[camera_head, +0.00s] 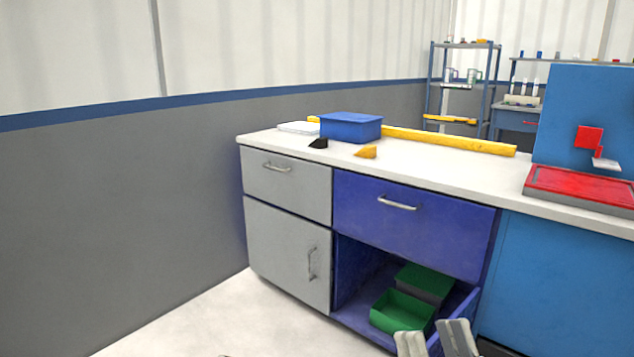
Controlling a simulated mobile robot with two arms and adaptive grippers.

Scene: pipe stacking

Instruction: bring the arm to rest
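My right gripper (434,342) shows at the bottom edge, right of the middle. Its two grey fingertips stand apart with a gap between them, and nothing shows held in it. It appears in front of the open lower compartment of the blue cabinet (412,225). The rest of the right arm is below the picture. I cannot make out my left gripper. No pipes can be made out for certain.
A white worktop (440,181) carries a blue box (350,127), a long yellow bar (450,141) and small black and orange pieces. Green bins (402,310) sit in the open compartment. A red tray (580,186) lies at right. Floor at lower left is clear.

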